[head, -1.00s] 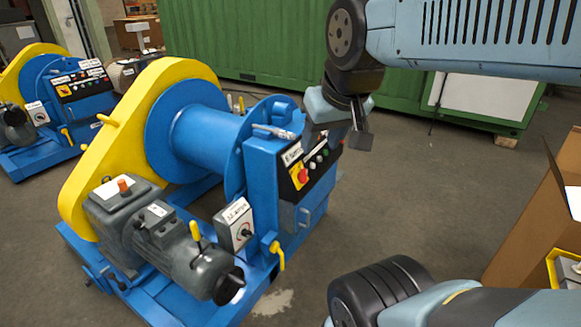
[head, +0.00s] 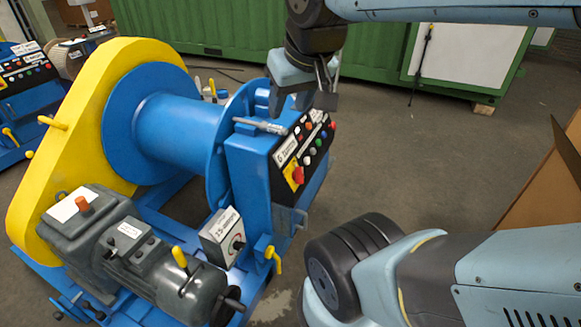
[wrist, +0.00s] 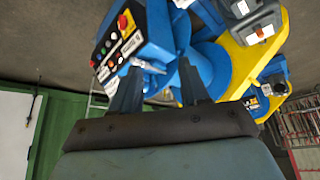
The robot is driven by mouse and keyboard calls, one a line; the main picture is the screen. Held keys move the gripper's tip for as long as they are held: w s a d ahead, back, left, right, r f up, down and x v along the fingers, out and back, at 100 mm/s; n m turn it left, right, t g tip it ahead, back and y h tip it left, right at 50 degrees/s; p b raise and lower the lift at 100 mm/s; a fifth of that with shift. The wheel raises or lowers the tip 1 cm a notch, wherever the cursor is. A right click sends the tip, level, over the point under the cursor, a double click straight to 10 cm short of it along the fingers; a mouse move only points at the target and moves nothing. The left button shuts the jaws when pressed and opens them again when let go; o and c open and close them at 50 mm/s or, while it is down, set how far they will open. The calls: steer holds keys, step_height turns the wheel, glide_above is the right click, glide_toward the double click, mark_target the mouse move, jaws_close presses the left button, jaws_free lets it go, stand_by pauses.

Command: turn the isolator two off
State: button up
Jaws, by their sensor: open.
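The nearer blue-and-yellow winch has a black control panel (head: 305,152) with a red-on-yellow rotary switch (head: 297,175) and several buttons. A grey box (head: 222,238) with a round knob and a label sits low beside the motor. The labels are too small to tell which is isolator two. My gripper (head: 318,92) is open and empty, above and behind the panel's top edge, apart from it. In the wrist view my gripper (wrist: 159,66) has its fingers spread, with the panel (wrist: 122,42) and red switch (wrist: 125,21) beyond them.
A yellow valve handle (head: 273,258) sticks out below the panel. A metal lever (head: 260,126) lies on the winch's top. A second winch (head: 25,85) stands at far left. A cardboard box (head: 545,195) stands at right. Bare floor lies right of the panel.

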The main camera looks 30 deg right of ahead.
steer(key=shift+f, duration=0.1)
steer(key=n+t+y, duration=0.7)
steer(key=n, duration=2.6)
glide_toward(299, 175)
steer(key=x, duration=0.8)
steer(key=shift+w+d+f, duration=0.25)
steer(key=shift+f, duration=0.15)
jaws_close()
